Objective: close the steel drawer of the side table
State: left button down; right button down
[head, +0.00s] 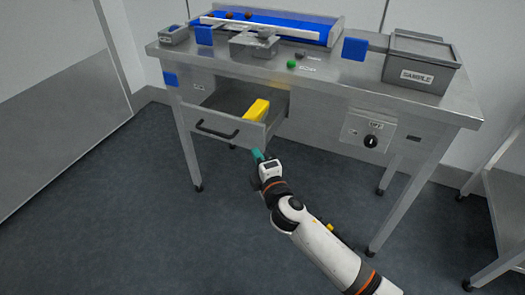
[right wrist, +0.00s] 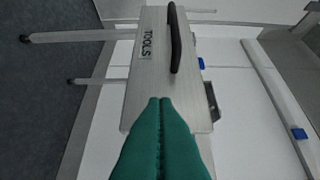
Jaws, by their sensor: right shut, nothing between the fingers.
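The steel drawer (head: 235,118) of the side table (head: 325,88) is pulled open, with a black bar handle (head: 217,131) on its front and a yellow object (head: 257,110) inside. In the right wrist view the drawer front (right wrist: 146,75) carries the label TOOLS beside the black handle (right wrist: 174,38). My right gripper (head: 257,154) is at the right end of the drawer front. Its teal fingers (right wrist: 161,103) are together and empty, with their tips over the drawer front in the wrist view; I cannot tell whether they touch it. My left gripper is not in view.
On the tabletop are a blue conveyor belt (head: 270,24), a grey SAMPLE bin (head: 418,64), a small scale-like device (head: 255,44) and a green button (head: 291,64). A black knob (head: 371,141) is on the front panel. A steel rack (head: 505,205) stands at right. The floor (head: 130,220) at left is clear.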

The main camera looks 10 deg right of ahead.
jog(key=shift+w+d, duration=0.85)
jog(key=shift+w, duration=0.15)
